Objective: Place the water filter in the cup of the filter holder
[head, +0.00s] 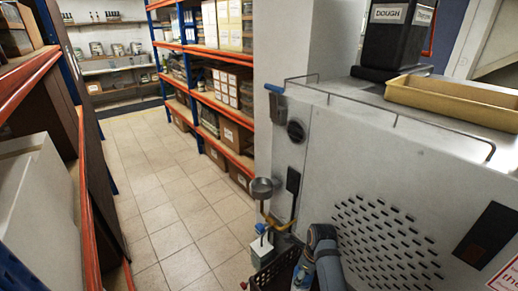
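A round metal cup (263,187) stands in front of the left end of the big white machine, with a yellow-brown bracket (273,219) below it. It looks like the cup of the filter holder; its inside is too small to make out. A small pale box-like thing with a blue top (261,248) is below the bracket, at the edge of a dark red crate. I cannot tell whether this is the water filter. A grey and blue arm link of mine reaches up at the bottom centre. Neither gripper can be made out.
The white machine (390,170) fills the right side, with a yellow tray (455,101) and a black bin (393,40) on top. The dark red crate (268,281) is at the bottom. Shelving (228,105) lines the aisle; its tiled floor (165,200) is clear.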

